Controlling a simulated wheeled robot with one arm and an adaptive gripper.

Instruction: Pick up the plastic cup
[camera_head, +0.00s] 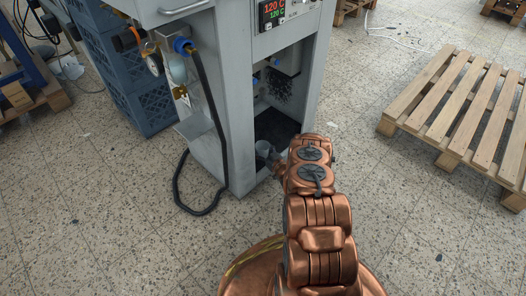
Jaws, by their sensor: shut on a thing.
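A small grey-blue object, which looks like the plastic cup (263,148), is at the low front opening of the grey machine, just left of my arm's far end. My gripper (273,160) is at this cup and shut on it. The fingers are small and partly hidden by my copper-coloured arm, so the exact grip and the cup's tilt are hard to tell. I cannot tell whether the cup touches the compartment floor.
The grey machine (226,80) stands over the cup, with a dark open compartment (278,128). A black hose (178,185) loops down its left side to the floor. Blue crates (143,105) stand behind left. A wooden pallet (463,115) lies right. The speckled floor in front is clear.

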